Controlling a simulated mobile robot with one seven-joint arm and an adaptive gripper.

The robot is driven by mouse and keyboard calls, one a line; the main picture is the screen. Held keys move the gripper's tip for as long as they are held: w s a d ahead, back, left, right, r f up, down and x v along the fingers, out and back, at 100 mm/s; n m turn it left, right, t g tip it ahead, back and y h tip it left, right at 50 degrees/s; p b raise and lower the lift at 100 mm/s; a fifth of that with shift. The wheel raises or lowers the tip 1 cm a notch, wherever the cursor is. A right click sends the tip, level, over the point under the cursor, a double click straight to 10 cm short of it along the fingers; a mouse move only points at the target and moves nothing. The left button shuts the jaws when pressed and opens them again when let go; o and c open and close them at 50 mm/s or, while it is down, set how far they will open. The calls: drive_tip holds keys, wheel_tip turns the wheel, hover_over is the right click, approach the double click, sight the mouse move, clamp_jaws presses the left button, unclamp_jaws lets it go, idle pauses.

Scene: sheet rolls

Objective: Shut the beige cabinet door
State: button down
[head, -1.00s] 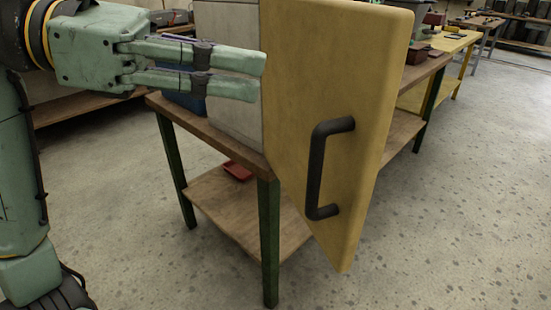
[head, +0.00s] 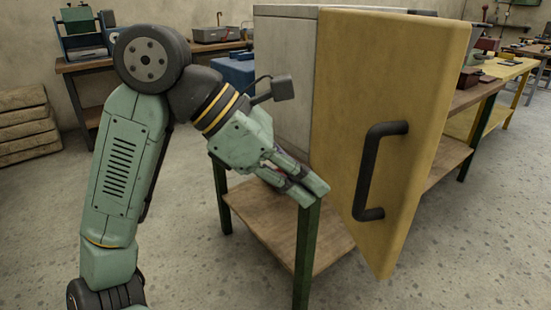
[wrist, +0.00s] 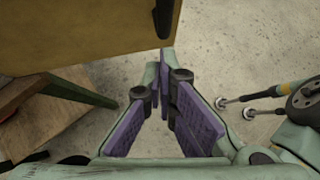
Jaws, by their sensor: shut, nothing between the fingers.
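The beige-yellow cabinet door (head: 350,80) stands swung out from the pale grey cabinet (head: 285,70), its free edge reaching past the bench front. A dark bar handle (head: 368,170) is on its outer face. The cabinet's inside is hidden behind the door. My gripper (head: 318,193) is shut and empty, pointing down and right, in front of the bench corner and left of the door's lower part. In the wrist view my fingertips (wrist: 162,72) meet below the door panel (wrist: 80,35), with the dark handle (wrist: 163,15) above them. I see no clear contact with the door.
The cabinet sits on a wooden bench with green legs (head: 304,260) and a lower shelf (head: 270,220). A blue bin (head: 235,72) is behind the cabinet. Other benches line the back and right. Wooden planks (head: 25,125) lie at the left. The floor in front is clear.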

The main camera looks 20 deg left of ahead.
drive_tip(key=shift+w+d+r, duration=0.1)
drive_tip(key=shift+w+d, duration=0.15)
drive_tip(key=shift+d, duration=0.55)
drive_tip(key=shift+w+d, duration=0.2)
drive_tip(key=shift+d, duration=0.55)
drive_tip(key=shift+d, duration=0.1)
